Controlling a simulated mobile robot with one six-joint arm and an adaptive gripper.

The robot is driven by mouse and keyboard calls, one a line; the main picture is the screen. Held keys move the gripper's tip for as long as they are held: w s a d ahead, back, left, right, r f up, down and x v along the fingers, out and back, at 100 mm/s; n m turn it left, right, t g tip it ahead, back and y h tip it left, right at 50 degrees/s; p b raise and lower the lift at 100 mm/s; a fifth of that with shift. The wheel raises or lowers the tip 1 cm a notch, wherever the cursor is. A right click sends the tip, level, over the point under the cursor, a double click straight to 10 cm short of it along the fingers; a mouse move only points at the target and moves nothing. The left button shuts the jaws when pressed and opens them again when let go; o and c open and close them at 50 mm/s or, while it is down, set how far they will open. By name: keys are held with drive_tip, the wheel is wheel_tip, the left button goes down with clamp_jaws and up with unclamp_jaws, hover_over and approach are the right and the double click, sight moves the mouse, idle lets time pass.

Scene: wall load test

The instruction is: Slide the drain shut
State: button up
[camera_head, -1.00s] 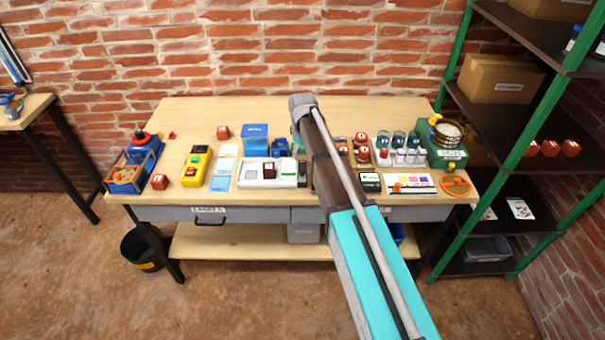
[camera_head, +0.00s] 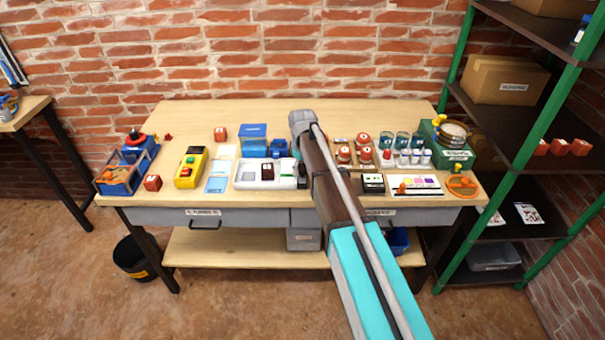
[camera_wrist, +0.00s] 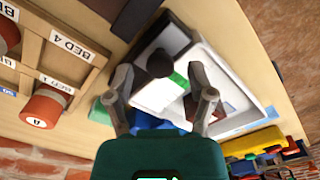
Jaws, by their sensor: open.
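No part is clearly readable as the drain. Under my gripper (camera_wrist: 160,88) in the wrist view is a white tray (camera_wrist: 235,82) with a dark grey block (camera_wrist: 170,38) along one end. A dark round knob (camera_wrist: 160,64) shows between my fingers, with a green patch below it. My fingers are apart and nothing shows held between them; contact with the tray cannot be told. In the head view the white tray (camera_head: 244,183) lies mid-bench, just left of my arm, which hides my gripper.
A green machine (camera_head: 447,152) with a brass bowl stands at the bench's right end. Red-capped jars stand in a wooden rack (camera_wrist: 70,50) beside the tray. A yellow control box (camera_head: 191,168) and blue boxes (camera_head: 252,139) are to the left.

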drive_tip(key=shift+f, duration=0.35)
clamp_jaws()
idle(0.3)
